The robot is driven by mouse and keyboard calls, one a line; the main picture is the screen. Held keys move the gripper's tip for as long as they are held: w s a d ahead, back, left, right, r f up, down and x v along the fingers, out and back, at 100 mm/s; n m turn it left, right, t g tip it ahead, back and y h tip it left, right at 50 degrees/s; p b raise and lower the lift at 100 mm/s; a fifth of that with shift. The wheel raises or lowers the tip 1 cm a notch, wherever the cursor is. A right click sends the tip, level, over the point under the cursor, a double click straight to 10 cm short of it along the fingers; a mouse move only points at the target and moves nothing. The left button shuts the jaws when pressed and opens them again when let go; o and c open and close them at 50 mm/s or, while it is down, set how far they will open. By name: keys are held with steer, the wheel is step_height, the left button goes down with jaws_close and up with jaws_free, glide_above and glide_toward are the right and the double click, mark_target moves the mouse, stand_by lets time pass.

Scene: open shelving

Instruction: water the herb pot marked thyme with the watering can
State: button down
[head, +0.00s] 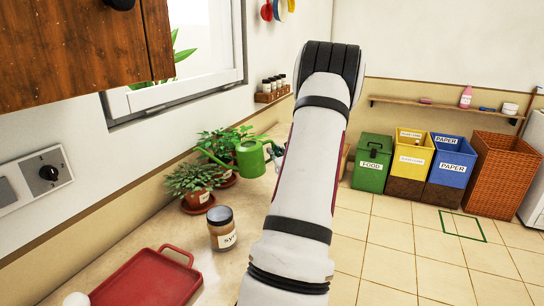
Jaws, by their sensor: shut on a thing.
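The green watering can (250,162) is held above the counter, its thin spout pointing left over the herb pots. My gripper (275,152) is shut on its handle side, mostly hidden behind my own arm. A nearer herb pot (197,200) with grey-green leaves stands on a brown saucer, with a pale label too small to read. A farther leafy pot (227,180) stands behind it, partly covered by the can and spout. I cannot tell which pot is marked thyme. No water is visible from the spout.
A red tray (150,282) lies at the near left of the counter (135,230). A small rack of bottles (272,92) is at the back wall. Bins stand across the floor at right.

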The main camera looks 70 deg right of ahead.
steer(key=r+n, duration=0.1)
steer(key=r, duration=0.1)
steer(key=r+n, duration=0.1)
steer(key=r, duration=0.1)
steer(key=shift+s+d+r+n, duration=0.1)
steer(key=shift+d+n, duration=0.1)
steer(key=shift+n, duration=0.2)
steer(key=shift+s+r+n+b, duration=0.1)
steer(key=shift+r+n+b, duration=0.35)
steer(key=shift+r, duration=0.4)
steer(key=shift+d, duration=0.1)
